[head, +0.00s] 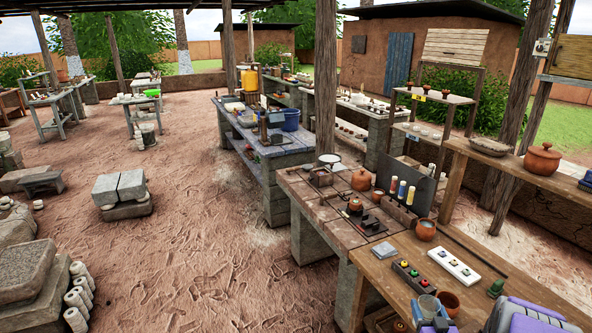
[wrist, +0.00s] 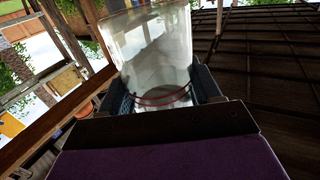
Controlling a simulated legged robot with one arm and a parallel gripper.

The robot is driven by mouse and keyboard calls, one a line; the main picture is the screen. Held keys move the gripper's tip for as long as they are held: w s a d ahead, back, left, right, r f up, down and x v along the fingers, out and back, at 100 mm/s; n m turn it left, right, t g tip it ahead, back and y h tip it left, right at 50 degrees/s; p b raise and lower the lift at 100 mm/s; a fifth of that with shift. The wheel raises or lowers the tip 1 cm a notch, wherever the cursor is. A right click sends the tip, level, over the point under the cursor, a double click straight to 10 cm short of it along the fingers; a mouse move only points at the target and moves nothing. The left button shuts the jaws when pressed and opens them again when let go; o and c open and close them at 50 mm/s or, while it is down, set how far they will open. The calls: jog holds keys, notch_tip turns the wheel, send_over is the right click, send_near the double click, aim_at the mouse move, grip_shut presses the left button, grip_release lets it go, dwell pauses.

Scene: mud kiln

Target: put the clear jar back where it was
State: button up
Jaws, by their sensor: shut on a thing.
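The clear jar (wrist: 155,45) fills the upper middle of the wrist view, with reddish bands low on its wall. My gripper (wrist: 163,92) is shut on it, with one dark finger on each side. The jar's base is partly hidden behind the gripper body. In the head view a clear jar (head: 428,306) shows at the bottom edge, over the near end of the wooden bench (head: 402,252), beside purple and grey parts of my arm. I cannot tell how far it is above the bench top.
Near the jar are a brown clay cup (head: 448,303), a dark box with coloured buttons (head: 412,280), a white strip (head: 453,266) and an orange pot (head: 426,230). A green object (head: 496,287) stands to the right. Bare wood shows between them. Open dirt floor lies left.

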jog(key=w+a+r, duration=0.7)
jog(key=a+r, duration=0.2)
jog(key=r, duration=0.1)
jog(key=w+a+r, duration=0.7)
jog(key=a+r, duration=0.2)
jog(key=r, duration=0.1)
jog(key=a+r+n+y, duration=0.1)
jog(key=a+r+y, duration=0.1)
jog(key=a+r, duration=0.55)
jog(key=s+f, duration=0.3)
jog(key=f, duration=0.5)
jog(key=s+a+f, duration=0.1)
jog(key=s+f, duration=0.3)
jog(key=f, duration=0.5)
jog(key=shift+s, duration=0.1)
